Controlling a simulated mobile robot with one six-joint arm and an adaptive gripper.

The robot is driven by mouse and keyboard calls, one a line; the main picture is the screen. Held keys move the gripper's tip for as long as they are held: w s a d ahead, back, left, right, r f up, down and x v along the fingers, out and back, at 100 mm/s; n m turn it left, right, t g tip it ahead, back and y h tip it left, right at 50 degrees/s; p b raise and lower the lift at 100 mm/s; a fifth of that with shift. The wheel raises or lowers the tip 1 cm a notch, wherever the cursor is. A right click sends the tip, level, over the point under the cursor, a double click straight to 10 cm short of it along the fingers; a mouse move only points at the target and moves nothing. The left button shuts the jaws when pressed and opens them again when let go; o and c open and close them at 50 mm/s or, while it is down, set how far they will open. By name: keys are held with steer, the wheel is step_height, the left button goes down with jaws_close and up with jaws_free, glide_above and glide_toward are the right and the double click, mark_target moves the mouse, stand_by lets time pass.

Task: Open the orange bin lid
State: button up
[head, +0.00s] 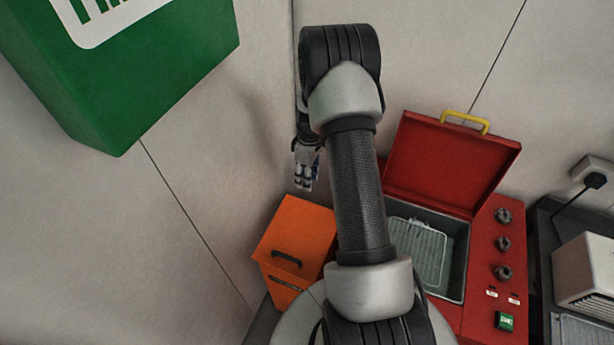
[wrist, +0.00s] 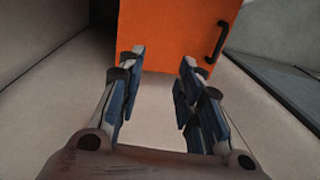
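The orange bin (head: 300,228) stands left of my arm in the head view, and its lid looks shut. A black handle (head: 286,259) sits on the lid near the front edge. In the wrist view the orange lid (wrist: 172,30) fills the top middle, with the black handle (wrist: 217,42) at its right side. My gripper (head: 304,186) points down above and behind the bin in the head view. In the wrist view my gripper (wrist: 162,62) is open and empty, its blue-padded fingers apart. The fingertips overlap the lid's near edge in the picture, left of the handle; contact cannot be told.
A red machine (head: 484,262) with a raised red lid (head: 448,160), a yellow handle and a wire basket stands right of my arm. A green box (head: 125,75) is at the upper left. Pale wall panels rise close behind and left of the bin.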

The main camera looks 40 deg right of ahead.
steer(key=shift+r, duration=0.1)
step_height(320, 180, up, 12)
steer(key=d, duration=0.1)
steer(key=shift+w, duration=0.3)
steer(key=shift+c, duration=0.3)
